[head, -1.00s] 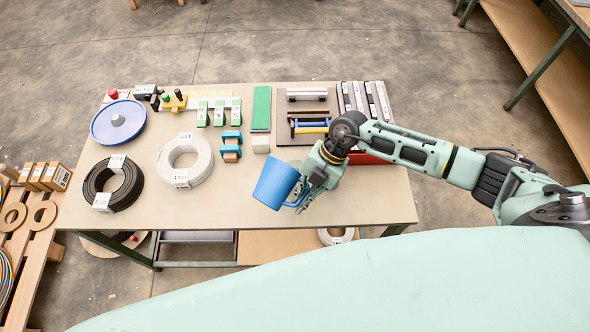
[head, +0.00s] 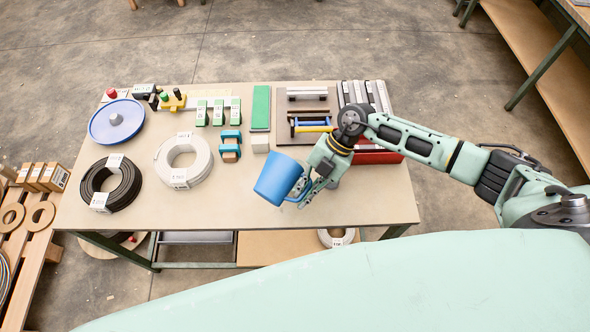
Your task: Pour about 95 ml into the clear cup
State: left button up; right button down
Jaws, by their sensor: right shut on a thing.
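A blue cup (head: 276,181) is held above the right half of the table, near its front. My left gripper is not in view.
The table (head: 215,212) is bare along its front. A black coil (head: 124,192), a white coil (head: 161,163) and a blue disc (head: 97,131) lie at the left.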

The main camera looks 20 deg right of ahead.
jog(key=shift+s+a, duration=0.15)
jog(key=shift+a, duration=0.15)
jog(key=shift+d+r+g+y+b, duration=0.2)
jog(key=shift+g+y+b, duration=0.1)
jog(key=shift+y+b, duration=0.2)
dwell(0.4)
